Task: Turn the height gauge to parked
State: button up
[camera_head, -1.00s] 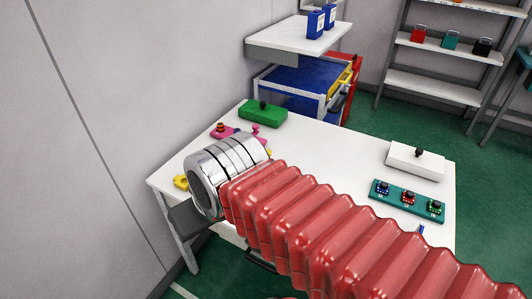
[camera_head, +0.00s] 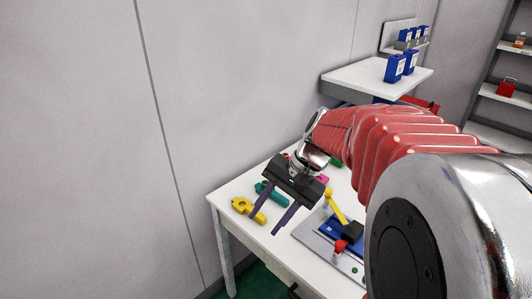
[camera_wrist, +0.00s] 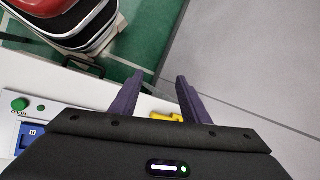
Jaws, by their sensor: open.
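My gripper (camera_head: 263,224) is open and empty above the left end of the white table, its two purple fingers pointing down. In the wrist view the fingers (camera_wrist: 160,76) stand apart with nothing between them. A grey plate (camera_head: 308,236) to their right carries a blue fixture (camera_head: 329,229) with a slanted yellow lever (camera_head: 336,206), a black block (camera_head: 352,233) and a red knob (camera_head: 341,246). No label reads "height gauge", so I cannot tell which part it is. My arm hides the plate's right side. The wrist view shows a green knob (camera_wrist: 20,104) and a blue display (camera_wrist: 34,132).
A yellow part (camera_head: 241,205) and a teal part (camera_head: 277,199) lie close to the fingers on the white table (camera_head: 228,196). A pink part (camera_head: 322,179) lies behind. The grey wall stands close on the left. A white shelf (camera_head: 365,78) with blue boxes stands behind.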

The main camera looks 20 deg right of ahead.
jog(key=w+d+f+m+t+y, duration=0.1)
jog(key=w+d+f+m+y, duration=0.2)
jog(key=w+d+m, duration=0.35)
jog(key=m+t+y, duration=0.2)
jog(key=m+t, duration=1)
send_near(329, 190)
jog(key=v, duration=0.4)
jog(key=shift+f, duration=0.3)
jog(key=shift+w, duration=0.1)
jog(key=x, duration=1.3)
jog(key=shift+w+a+r, duration=0.15)
jog(key=shift+w+a, duration=0.05)
jog(key=shift+a, duration=0.15)
jog(key=shift+c, duration=0.2)
grip_shut()
